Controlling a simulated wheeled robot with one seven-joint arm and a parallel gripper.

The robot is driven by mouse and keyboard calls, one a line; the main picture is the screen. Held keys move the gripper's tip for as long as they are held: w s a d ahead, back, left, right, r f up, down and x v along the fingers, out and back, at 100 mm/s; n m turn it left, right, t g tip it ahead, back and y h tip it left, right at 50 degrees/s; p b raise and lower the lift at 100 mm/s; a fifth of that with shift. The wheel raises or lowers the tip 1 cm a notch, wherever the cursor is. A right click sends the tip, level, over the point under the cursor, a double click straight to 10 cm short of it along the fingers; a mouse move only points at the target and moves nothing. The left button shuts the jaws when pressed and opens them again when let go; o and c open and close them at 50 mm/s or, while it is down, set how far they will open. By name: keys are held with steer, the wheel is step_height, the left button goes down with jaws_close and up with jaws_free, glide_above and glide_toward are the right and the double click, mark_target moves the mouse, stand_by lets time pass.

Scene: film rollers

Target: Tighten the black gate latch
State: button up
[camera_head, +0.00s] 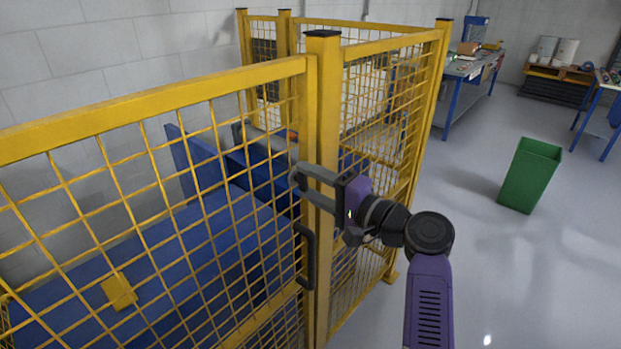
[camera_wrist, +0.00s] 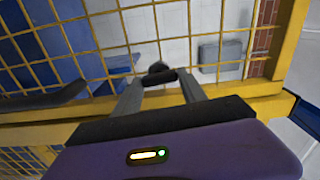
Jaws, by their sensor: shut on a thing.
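The black gate latch (camera_wrist: 158,70) is a small dark knob with a short bar, on the yellow gate frame. In the wrist view it sits between the fingertips of my gripper (camera_wrist: 161,83), which is shut on it. In the head view my gripper (camera_head: 298,179) reaches from the right, past the yellow post, to the gate's edge. There the fingers mostly hide the latch. A black pull handle (camera_head: 306,256) is on the gate frame below my gripper; it also shows at the left of the wrist view (camera_wrist: 42,102).
Yellow mesh fencing (camera_head: 150,98) surrounds blue machinery (camera_head: 200,230) on the left. My arm stands outside the fence. A green bin (camera_head: 530,175) is on the open floor at right. A workbench (camera_head: 470,68) and a loaded pallet (camera_head: 558,75) stand farther back.

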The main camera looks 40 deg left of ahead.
steer(key=shift+m, duration=0.3)
steer(key=o, duration=1.4)
steer(key=shift+c, duration=0.2)
steer(key=shift+d, duration=0.1)
steer(key=d+b, duration=0.1)
steer(key=d, duration=0.6)
steer(key=shift+s+d, duration=0.3)
